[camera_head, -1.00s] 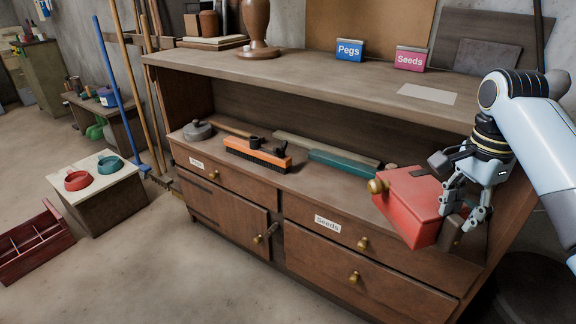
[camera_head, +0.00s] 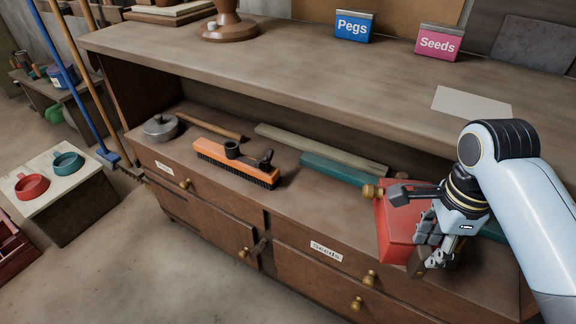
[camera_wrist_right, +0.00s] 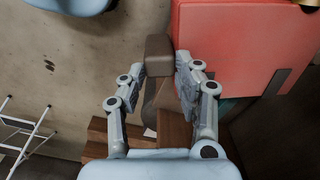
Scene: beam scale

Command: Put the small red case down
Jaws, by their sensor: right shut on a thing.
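The small red case (camera_head: 397,238) has a brass knob (camera_head: 372,191) on one side and a dark brown handle block (camera_head: 416,264) on the other. It is at the right end of the cabinet's lower shelf, overlapping its front edge in the head view; I cannot tell whether it touches the shelf. My right gripper (camera_head: 432,250) is shut on the case by its brown block. In the right wrist view the block (camera_wrist_right: 159,54) sits between the two fingertips, with the red case (camera_wrist_right: 235,50) to the right. My left gripper is not in view.
The lower shelf (camera_head: 285,205) holds an orange brush (camera_head: 230,165), a teal-green bar (camera_head: 335,175), a grey lidded pot (camera_head: 160,128) and a wooden strip. The top shelf carries a blue Pegs box (camera_head: 353,26), a pink Seeds box (camera_head: 439,41) and a blank sheet (camera_head: 472,103).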

